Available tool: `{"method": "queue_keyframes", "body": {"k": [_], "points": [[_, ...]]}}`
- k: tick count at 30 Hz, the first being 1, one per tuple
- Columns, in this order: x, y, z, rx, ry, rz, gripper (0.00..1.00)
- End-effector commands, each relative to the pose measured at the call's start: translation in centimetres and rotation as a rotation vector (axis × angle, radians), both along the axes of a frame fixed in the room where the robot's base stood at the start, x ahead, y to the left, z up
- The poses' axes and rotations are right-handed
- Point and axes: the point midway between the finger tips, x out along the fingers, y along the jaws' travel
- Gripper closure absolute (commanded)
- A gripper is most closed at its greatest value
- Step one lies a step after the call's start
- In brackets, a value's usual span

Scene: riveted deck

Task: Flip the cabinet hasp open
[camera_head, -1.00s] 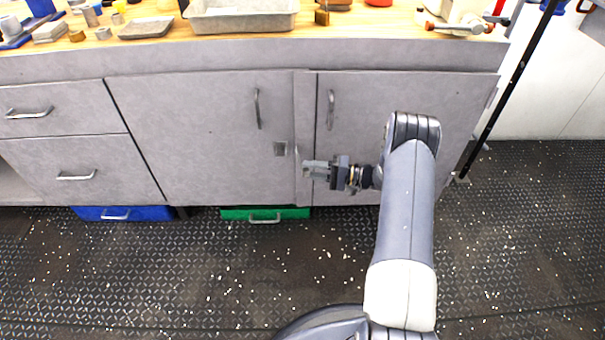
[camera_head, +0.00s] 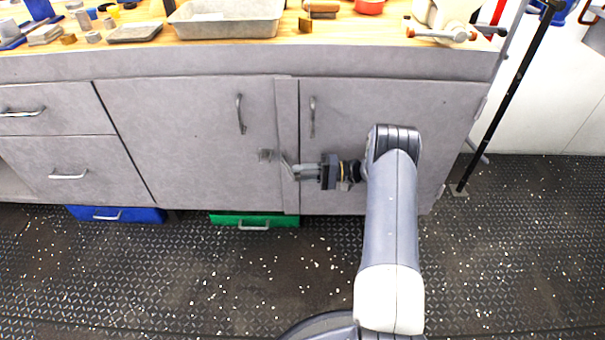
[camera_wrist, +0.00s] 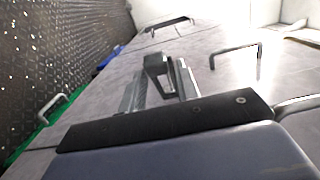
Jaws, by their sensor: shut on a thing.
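The cabinet hasp (camera_head: 287,164) is a small grey metal strap at the post between the two cabinet doors, below the door handles. It stands out at an angle from the cabinet face. A small grey plate with a staple (camera_head: 265,155) is on the left door, apart from the strap. My gripper (camera_head: 296,172) comes in from the right and is shut on the hasp strap. The fingers partly hide the strap. In the wrist view, my gripper (camera_wrist: 160,88) reaches along the cabinet face, with a dark grey metal piece between its fingers. Contact details are too small to see.
The left door handle (camera_head: 241,114) and right door handle (camera_head: 312,117) are above my gripper. A green drawer (camera_head: 230,219) and a blue drawer (camera_head: 120,214) are under the cabinet. A worktop (camera_head: 350,60) with a metal tray (camera_head: 228,27) overhangs above. The dark floor in front is clear.

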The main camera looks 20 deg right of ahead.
Motion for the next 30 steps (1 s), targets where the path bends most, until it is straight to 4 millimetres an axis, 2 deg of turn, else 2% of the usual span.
{"method": "queue_keyframes", "body": {"k": [1,2,6,13,17,30], "points": [[0.4,0.1,0.2,-0.003,-0.008,-0.008,1.0],[0.4,0.1,0.2,-0.002,-0.008,-0.007,0.67],[0.3,0.1,0.2,-0.001,-0.006,-0.005,0.56],[0.1,0.0,0.1,0.0,-0.003,-0.003,0.56],[0.0,-1.0,0.2,0.0,-0.003,-0.005,0.56],[-1.6,-8.9,0.1,0.0,-0.004,-0.004,0.56]]}}
